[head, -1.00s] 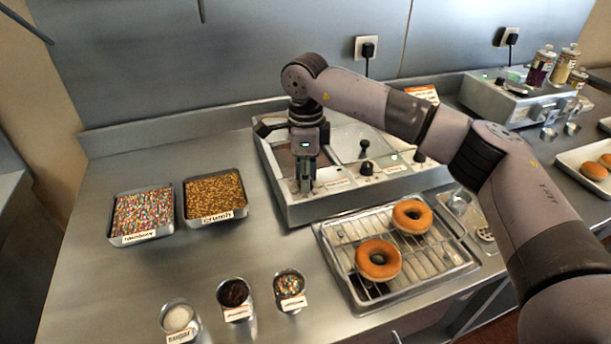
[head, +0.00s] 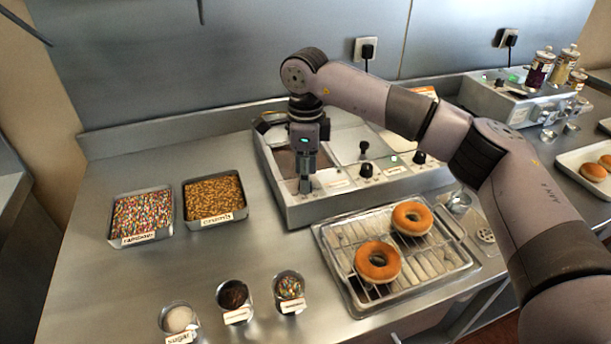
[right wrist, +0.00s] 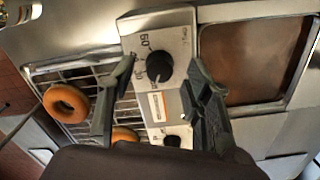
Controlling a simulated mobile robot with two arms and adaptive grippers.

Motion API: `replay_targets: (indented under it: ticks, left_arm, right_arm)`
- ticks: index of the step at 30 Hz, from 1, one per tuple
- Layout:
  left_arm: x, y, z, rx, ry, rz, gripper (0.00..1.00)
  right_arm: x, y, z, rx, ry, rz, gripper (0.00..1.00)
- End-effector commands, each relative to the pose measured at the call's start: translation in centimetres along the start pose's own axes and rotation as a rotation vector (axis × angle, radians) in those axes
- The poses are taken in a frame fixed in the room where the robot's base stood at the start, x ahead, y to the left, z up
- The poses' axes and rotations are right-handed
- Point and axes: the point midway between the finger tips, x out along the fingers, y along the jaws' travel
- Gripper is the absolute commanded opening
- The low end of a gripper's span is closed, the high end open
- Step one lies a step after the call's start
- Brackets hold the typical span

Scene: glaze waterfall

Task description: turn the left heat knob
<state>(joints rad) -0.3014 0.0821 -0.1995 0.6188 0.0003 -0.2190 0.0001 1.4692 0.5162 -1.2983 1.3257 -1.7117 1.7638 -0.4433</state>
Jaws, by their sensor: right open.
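The glaze station (head: 300,214) is a steel unit with a row of knobs on its front panel. The left heat knob (right wrist: 160,66) is black and round on a pale dial with printed numbers, beside a brown well (right wrist: 262,62). In the head view that knob is hidden behind my right gripper (head: 306,188), which points down at the left end of the panel. In the right wrist view my right gripper (right wrist: 160,92) is open, its fingers on either side of the left knob with gaps visible. My left gripper is not in view.
The middle knob (head: 366,170) and right knob (head: 419,157) stand to the right. A wire rack (head: 340,235) with two doughnuts is in front. Sprinkle trays (head: 143,238) and small topping cups (head: 233,296) are to the left.

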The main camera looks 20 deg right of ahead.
Motion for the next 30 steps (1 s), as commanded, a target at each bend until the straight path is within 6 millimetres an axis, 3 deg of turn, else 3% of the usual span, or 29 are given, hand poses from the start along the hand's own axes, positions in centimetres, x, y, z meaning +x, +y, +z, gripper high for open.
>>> replay_targets:
  ticks: [9,15,30]
  left_arm:
    - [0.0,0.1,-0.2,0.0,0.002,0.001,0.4]
    - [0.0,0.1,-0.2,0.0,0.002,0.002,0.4]
    - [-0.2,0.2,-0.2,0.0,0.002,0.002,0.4]
  right_arm:
    - [-6.8,-0.1,0.1,0.0,-0.002,-0.005,0.46]
    - [-9.8,-0.1,0.0,0.001,-0.001,-0.004,0.46]
    - [-11.0,0.0,0.0,0.0,0.0,-0.002,0.46]
